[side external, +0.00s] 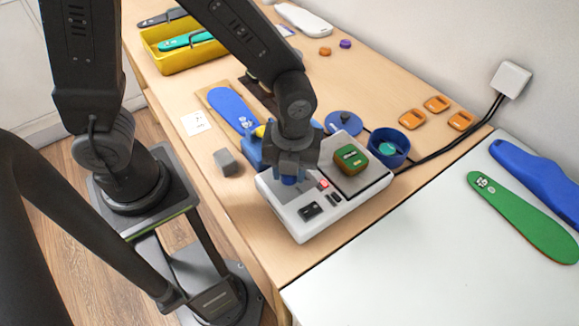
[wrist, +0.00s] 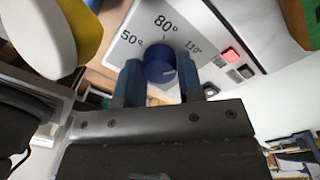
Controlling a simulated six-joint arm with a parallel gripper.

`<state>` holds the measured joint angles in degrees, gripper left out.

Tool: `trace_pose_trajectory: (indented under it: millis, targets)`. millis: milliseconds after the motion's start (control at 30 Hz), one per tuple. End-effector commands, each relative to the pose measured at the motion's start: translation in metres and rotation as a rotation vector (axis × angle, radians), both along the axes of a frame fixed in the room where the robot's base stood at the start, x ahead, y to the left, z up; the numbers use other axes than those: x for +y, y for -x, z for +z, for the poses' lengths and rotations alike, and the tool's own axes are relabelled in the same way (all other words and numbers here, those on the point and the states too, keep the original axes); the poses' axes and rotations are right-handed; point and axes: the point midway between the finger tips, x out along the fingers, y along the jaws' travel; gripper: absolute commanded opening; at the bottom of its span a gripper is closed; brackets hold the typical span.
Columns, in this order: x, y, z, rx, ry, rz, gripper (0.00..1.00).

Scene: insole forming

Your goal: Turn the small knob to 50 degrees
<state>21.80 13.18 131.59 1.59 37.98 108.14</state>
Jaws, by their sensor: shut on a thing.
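The small round blue knob (wrist: 157,60) sits on the light panel of the machine (side external: 300,224). Around it the panel is marked 50°, 80° and 110°; 80° is above the knob, 50° at upper left and 110° at right. A small pale mark shows on the knob's lower right face; I cannot tell the exact setting. My gripper (wrist: 160,76) is shut on the knob, one blue finger on each side. In the side view my gripper (side external: 289,179) points down onto the machine's left part and hides the knob there.
A red switch (wrist: 230,54) lies right of the knob. On the machine's flat plate stands a green and brown block (side external: 350,158). A blue cup (side external: 388,147) and a grey block (side external: 226,162) are nearby. The white surface (side external: 400,270) at front right has free room.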

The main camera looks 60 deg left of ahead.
Motion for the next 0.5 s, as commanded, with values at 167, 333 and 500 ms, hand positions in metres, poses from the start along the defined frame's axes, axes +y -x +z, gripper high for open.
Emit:
trace_pose_trajectory:
  millis: [167,333,500]
  targets:
    - [0.0000,0.0000,0.0003,0.000,0.000,0.006,0.11]
    - [0.0001,-0.0001,0.0003,0.000,0.000,0.046,0.11]
    - [0.0002,-0.0002,0.0004,0.001,-0.001,0.139,0.11]
